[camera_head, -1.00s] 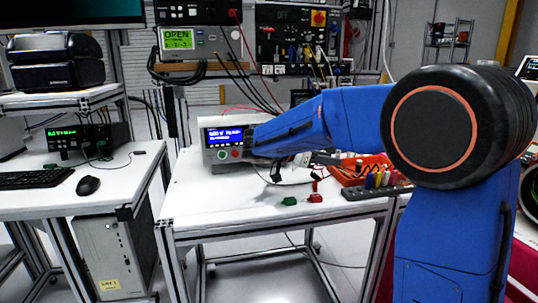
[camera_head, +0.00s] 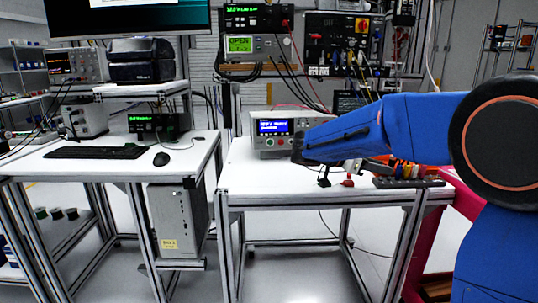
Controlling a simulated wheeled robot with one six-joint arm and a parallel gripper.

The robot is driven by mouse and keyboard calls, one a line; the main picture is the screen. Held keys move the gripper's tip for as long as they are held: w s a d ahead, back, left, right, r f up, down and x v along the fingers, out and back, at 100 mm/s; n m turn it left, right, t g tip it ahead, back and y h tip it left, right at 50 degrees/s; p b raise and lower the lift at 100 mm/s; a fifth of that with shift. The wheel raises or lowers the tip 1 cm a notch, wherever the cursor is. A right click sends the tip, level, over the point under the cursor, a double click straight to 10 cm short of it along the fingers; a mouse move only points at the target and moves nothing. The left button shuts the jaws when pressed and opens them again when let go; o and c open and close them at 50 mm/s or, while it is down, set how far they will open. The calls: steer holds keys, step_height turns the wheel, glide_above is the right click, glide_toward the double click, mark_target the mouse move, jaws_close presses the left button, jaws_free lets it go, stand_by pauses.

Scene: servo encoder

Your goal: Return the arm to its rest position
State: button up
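My blue arm (camera_head: 400,122) reaches in from the right, with a large black round joint with an orange ring at the right edge. Its forearm extends left over the workbench, in front of the right part of a bench meter (camera_head: 275,130) with a lit blue screen. My gripper (camera_head: 350,166) seems to be the small pale part below the forearm, mostly hidden by it. Its fingers cannot be made out, nor whether it holds anything.
On the white workbench (camera_head: 260,180) lie a red clip (camera_head: 347,183), a dark clip (camera_head: 324,183) and an orange bin (camera_head: 425,168). A left desk (camera_head: 95,168) holds a keyboard (camera_head: 95,152) and mouse (camera_head: 161,159). The workbench's front left is clear.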

steer(key=s+d+f+n+g+y, duration=0.1)
steer(key=s+d+f+n+y, duration=0.15)
steer(key=s, duration=0.75)
steer(key=s+d+f+n+y, duration=0.1)
steer(key=s+f+n+y, duration=0.3)
steer(key=s, duration=0.6)
steer(key=s+a+f+n+t+y, duration=0.1)
steer(key=s+a+f+n+y, duration=0.3)
steer(key=s, duration=0.4)
steer(key=s+a+f+n+t+y, duration=0.1)
steer(key=s+a+f+n+y, duration=0.2)
steer(key=s, duration=0.6)
step_height(320, 180, down, 3)
steer(key=shift+s+a+r+n+t+y, duration=0.2)
steer(key=shift+a+n+t+y, duration=0.15)
steer(key=shift+a+n, duration=0.5)
